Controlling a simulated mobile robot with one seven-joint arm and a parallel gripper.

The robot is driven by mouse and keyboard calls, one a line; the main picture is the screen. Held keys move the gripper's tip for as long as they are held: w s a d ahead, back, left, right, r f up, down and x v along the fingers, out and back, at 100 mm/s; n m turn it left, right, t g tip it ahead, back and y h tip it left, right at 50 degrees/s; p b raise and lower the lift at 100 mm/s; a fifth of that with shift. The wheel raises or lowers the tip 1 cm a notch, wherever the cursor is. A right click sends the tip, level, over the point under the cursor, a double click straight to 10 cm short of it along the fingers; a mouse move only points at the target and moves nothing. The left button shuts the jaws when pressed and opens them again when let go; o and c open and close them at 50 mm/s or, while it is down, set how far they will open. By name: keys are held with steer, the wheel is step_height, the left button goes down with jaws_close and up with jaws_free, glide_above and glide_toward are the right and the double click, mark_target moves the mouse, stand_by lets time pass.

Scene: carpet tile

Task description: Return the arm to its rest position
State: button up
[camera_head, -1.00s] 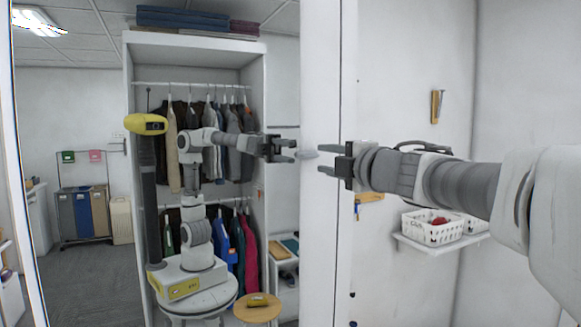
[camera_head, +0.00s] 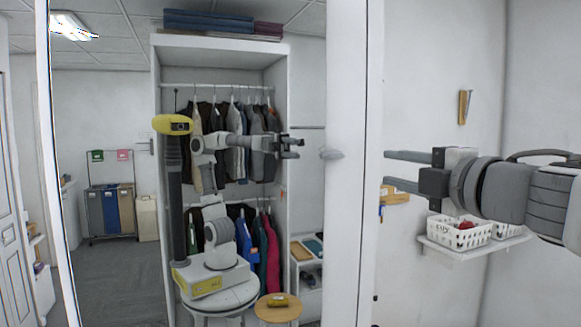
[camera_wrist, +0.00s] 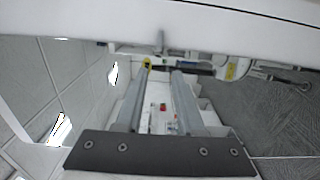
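My gripper (camera_head: 388,170) is open and empty at the right of the head view, its two dark fingers apart and pointing left. Its fingertips are just right of the white upright edge (camera_head: 350,240) of a mirrored panel, and I see no contact. My arm reaches in from the right edge of the head view. The wrist view shows both fingers of my gripper (camera_wrist: 162,72) spread with nothing held between them.
The mirrored panel reflects me, a wardrobe (camera_head: 155,110) with hanging clothes, and bins (camera_head: 110,210). Below my gripper, a wall shelf (camera_head: 470,252) holds white baskets (camera_head: 460,233). A small wooden piece (camera_head: 463,107) hangs on the right wall.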

steer(key=s+d+f+m+g+h, duration=0.25)
steer(key=f+m+h, duration=0.25)
steer(key=f+m, duration=0.3)
steer(key=s+d+f+m+g+h, duration=0.1)
steer(key=s+d+f+m+h, duration=0.25)
steer(key=m, duration=0.55)
steer(key=s+a+f+m+g+y, duration=0.1)
steer(key=s+a+f+g, duration=0.3)
steer(key=f, duration=0.5)
steer(key=s+a+f+m+g+y, duration=0.2)
steer(key=s+a+f+m+g, duration=0.1)
steer(key=s+a+f, duration=0.4)
step_height(320, 180, down, 2)
steer(key=shift+s+a+f+m+g, duration=0.15)
steer(key=shift+s+a+m+g, duration=0.2)
steer(key=shift+s+g, duration=0.3)
steer(key=shift+s+d, duration=0.1)
steer(key=shift+d, duration=0.05)
